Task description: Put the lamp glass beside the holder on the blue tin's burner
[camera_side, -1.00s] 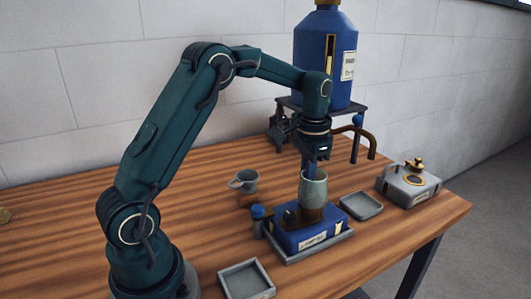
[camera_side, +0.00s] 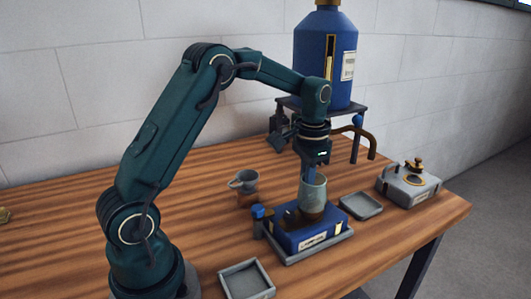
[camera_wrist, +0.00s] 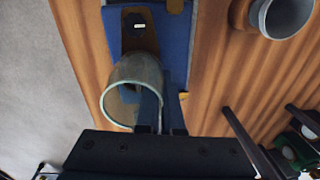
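The lamp glass (camera_side: 313,190), a pale grey-green open cylinder, stands upright over the brown burner (camera_side: 311,213) on the blue tin (camera_side: 308,236). Its open rim faces the camera in the wrist view (camera_wrist: 136,82). My gripper (camera_side: 314,168) is above the glass, its fingers at the rim. In the wrist view my gripper (camera_wrist: 163,112) has one finger inside the glass and one outside, closed on its wall. Whether the glass base is fully seated is hard to tell. The blue tin sits in a grey tray (camera_side: 290,259).
A grey cup on a brown base (camera_side: 246,186) stands left of the tin. Empty grey trays lie at front left (camera_side: 246,281) and right (camera_side: 361,206). A grey box with a brass knob (camera_side: 409,186) is farther right. A large blue tank (camera_side: 322,65) stands on a rack behind.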

